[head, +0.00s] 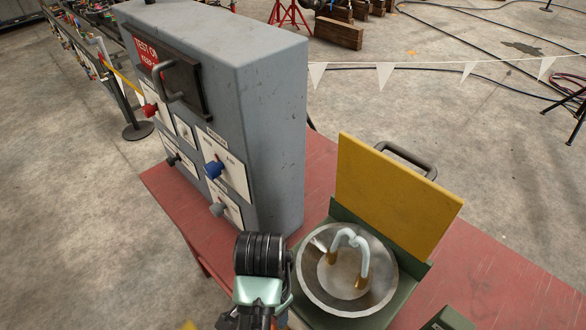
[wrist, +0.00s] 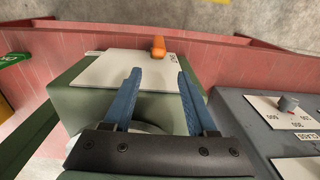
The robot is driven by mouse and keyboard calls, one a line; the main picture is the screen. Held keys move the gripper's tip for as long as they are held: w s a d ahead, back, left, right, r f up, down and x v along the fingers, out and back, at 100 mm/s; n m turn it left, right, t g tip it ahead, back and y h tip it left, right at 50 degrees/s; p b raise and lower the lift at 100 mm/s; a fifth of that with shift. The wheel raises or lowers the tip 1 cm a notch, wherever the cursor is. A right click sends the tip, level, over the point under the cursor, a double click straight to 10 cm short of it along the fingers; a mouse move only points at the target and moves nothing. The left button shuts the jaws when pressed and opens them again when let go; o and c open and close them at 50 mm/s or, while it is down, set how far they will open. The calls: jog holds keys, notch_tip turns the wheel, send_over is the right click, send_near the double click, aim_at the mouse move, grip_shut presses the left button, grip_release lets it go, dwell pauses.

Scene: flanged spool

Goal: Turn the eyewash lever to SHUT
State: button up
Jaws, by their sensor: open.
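The eyewash station shows in the head view as a metal bowl (head: 318,290) with two pale spouts (head: 350,250), set in a green frame. In the wrist view an orange lever (wrist: 158,46) stands at the far edge of a white plate (wrist: 115,72) on the green housing. A small dark label lies beside the lever, too small to read surely. My gripper (wrist: 158,74) is open and empty, its blue fingers pointing toward the lever and apart from it. The lever lies beyond the fingertips, roughly between their lines. The lever and my fingers are not seen in the head view.
A grey cabinet (head: 270,130) with a handle and several knobs stands left of the bowl on the red table (head: 500,270). A yellow panel (head: 390,195) rises behind the bowl. In the wrist view a grey panel with a knob (wrist: 288,103) lies close on the right.

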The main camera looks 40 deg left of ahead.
jog(key=shift+s+f+b, duration=0.3)
jog(key=shift+s+f, duration=0.1)
jog(key=shift+s, duration=0.2)
notch_tip(320, 180, down, 12)
jog(key=shift+s+f+b, duration=0.1)
jog(key=shift+f+b, duration=0.05)
jog(key=shift+b, duration=0.25)
grip_shut()
dwell(1.1)
